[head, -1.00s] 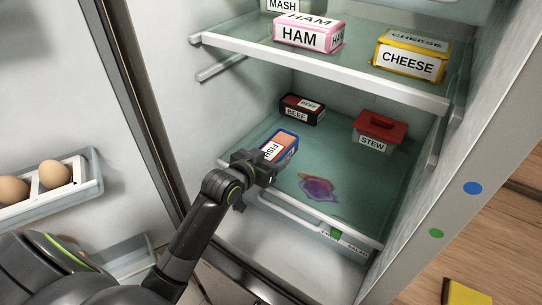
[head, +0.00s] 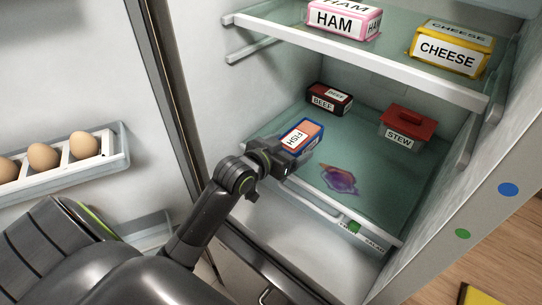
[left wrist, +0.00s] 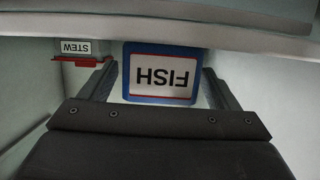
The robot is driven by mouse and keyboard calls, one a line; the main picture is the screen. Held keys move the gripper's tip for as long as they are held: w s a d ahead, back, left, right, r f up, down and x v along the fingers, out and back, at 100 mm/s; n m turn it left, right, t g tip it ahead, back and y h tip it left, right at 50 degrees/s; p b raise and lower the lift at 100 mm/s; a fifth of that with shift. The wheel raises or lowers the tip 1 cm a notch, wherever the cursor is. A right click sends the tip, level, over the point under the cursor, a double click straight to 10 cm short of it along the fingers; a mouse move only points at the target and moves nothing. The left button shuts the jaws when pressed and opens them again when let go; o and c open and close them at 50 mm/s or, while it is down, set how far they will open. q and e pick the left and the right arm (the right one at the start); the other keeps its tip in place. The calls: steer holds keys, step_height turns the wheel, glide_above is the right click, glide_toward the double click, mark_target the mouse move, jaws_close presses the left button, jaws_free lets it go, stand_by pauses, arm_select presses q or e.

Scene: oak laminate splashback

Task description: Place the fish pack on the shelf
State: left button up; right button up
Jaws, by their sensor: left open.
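The fish pack (head: 302,136), blue-edged with a white FISH label and an orange top, sits near the left front of the lower glass shelf (head: 375,195) in the fridge. My left gripper (head: 292,150) is open at its near end. In the left wrist view, the pack (left wrist: 162,75) shows between the two open fingers (left wrist: 160,90), with its label upside down. I cannot tell whether the fingers touch it. The gripper hides the pack's lower near part in the head view. My right gripper is not in view.
A beef pack (head: 329,99) and a red-lidded stew tub (head: 403,129) stand behind on the same shelf. The upper shelf (head: 360,59) holds ham (head: 343,19) and cheese (head: 450,48). Eggs (head: 44,156) sit in the door rack.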

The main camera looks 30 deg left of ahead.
arm_select(q)
steer(key=v, duration=0.9)
steer(key=shift+b, duration=0.35)
steer(key=shift+s, duration=0.1)
